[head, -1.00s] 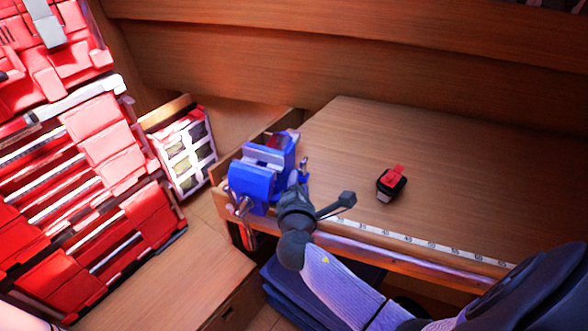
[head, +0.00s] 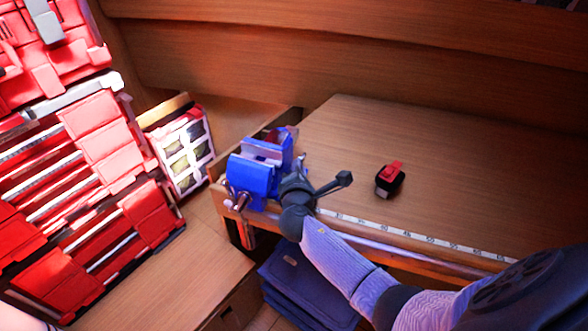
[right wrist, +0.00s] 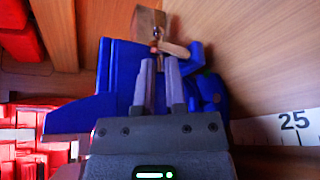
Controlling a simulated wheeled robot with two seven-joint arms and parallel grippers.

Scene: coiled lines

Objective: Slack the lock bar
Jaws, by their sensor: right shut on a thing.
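A blue bench vise (head: 248,176) is mounted at the left front corner of the wooden bench. It also shows in the right wrist view (right wrist: 118,82), filling the middle. My right gripper (head: 286,172) is at the vise's right side. In the right wrist view its two grey fingers (right wrist: 158,66) are nearly together on a thin metal bar (right wrist: 157,55), which I take to be the lock bar. The fingers hide much of the bar, and its tilt is hard to tell. My left gripper is not in view.
A red and black object (head: 390,180) lies on the bench (head: 460,170), with bare wood around it. A measuring strip (head: 430,237) runs along the front edge. Red tool drawers (head: 110,150) stand at the left. Dark blue folded items (head: 300,287) lie below the bench.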

